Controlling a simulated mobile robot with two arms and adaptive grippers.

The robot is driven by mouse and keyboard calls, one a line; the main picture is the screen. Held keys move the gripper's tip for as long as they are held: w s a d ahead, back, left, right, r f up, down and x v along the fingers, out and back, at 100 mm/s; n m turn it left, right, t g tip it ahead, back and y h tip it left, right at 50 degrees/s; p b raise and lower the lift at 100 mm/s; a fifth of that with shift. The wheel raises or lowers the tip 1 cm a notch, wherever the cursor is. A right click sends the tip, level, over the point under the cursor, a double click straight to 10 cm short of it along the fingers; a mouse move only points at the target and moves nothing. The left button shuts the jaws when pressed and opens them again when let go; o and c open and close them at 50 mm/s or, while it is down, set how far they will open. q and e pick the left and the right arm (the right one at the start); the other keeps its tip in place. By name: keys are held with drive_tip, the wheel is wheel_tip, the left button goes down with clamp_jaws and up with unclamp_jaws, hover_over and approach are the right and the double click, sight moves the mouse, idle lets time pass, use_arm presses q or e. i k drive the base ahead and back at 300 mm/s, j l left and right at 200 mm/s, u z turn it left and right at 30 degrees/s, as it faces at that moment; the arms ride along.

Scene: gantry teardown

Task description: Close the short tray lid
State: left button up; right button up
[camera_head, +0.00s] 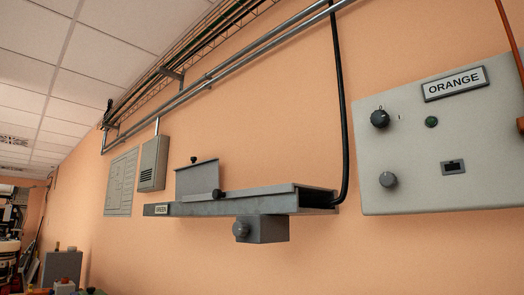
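A grey metal tray (235,207) labelled GREEN runs along the orange wall. Above its left part, the short tray lid (197,179) stands up, roughly upright and open. It has a small black knob (193,159) at its top edge. A second dark knob (217,193) shows near the lid's lower right corner. The right part of the tray is covered by a flat grey panel (265,190). Neither gripper is in view.
A grey box (262,229) with a round knob hangs under the tray. A black cable (341,110) drops to the tray's right end. A panel labelled ORANGE (440,150) is at right. A grey wall box (152,163) is at left. Pipes (235,65) run above.

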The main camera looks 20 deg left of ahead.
sight(201, 178)
drive_tip(key=j, duration=1.25)
